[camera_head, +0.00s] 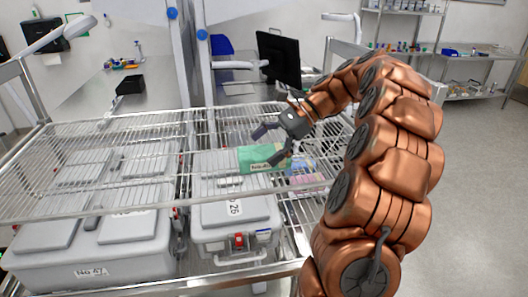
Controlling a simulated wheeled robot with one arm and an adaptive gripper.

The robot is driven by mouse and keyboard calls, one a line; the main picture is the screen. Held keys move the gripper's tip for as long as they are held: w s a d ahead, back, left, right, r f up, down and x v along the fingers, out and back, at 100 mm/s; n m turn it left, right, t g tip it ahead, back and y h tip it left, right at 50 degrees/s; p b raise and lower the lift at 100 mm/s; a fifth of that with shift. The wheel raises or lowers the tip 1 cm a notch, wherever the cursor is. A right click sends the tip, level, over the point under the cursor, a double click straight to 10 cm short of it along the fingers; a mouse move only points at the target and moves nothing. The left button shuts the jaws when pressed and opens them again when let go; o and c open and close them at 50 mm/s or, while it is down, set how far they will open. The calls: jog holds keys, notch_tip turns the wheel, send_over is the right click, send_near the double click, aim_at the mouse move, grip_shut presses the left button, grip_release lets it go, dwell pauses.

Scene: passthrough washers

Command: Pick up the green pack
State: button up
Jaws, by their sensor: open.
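The green pack (258,156) lies on the wire rack near the back of the grey case marked 26, with a small white label on its front edge. My gripper (268,146) is open, with its dark fingers spread above and beside the right part of the pack. One finger overlaps the pack in the picture; I cannot tell whether it touches. My copper arm comes in from the right and hides part of the rack's right side.
Grey lidded cases (95,250) stand on the rack's lower level at left and centre. Small blue and pink packs (303,172) lie right of the green pack. Wire rails (90,213) cross above the cases. A monitor (279,58) stands behind. Floor at right is clear.

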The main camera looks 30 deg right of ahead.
aim_at(264, 150)
jog(key=d+m, duration=0.1)
jog(key=d, duration=0.1)
jog(key=d+t, duration=0.1)
jog(key=d, duration=0.2)
jog(key=d+m, duration=0.1)
jog(key=d, duration=0.1)
jog(key=shift+d+r+m+t+y, duration=0.15)
jog(key=shift+m+t+y, duration=0.15)
jog(key=shift+t, duration=0.1)
jog(key=shift+d, duration=0.5)
jog(key=shift+b+x, duration=0.9)
jog(key=shift+x, duration=0.25)
jog(key=shift+w+a+p, duration=0.15)
jog(key=shift+a+p, duration=0.1)
jog(key=shift+p, duration=0.05)
jog(key=shift+p+x, duration=0.5)
jog(key=shift+x, duration=0.3)
jog(key=shift+p+x, duration=0.6)
jog(key=shift+x, duration=1)
jog(key=shift+w, duration=0.1)
jog(key=c, duration=1.4)
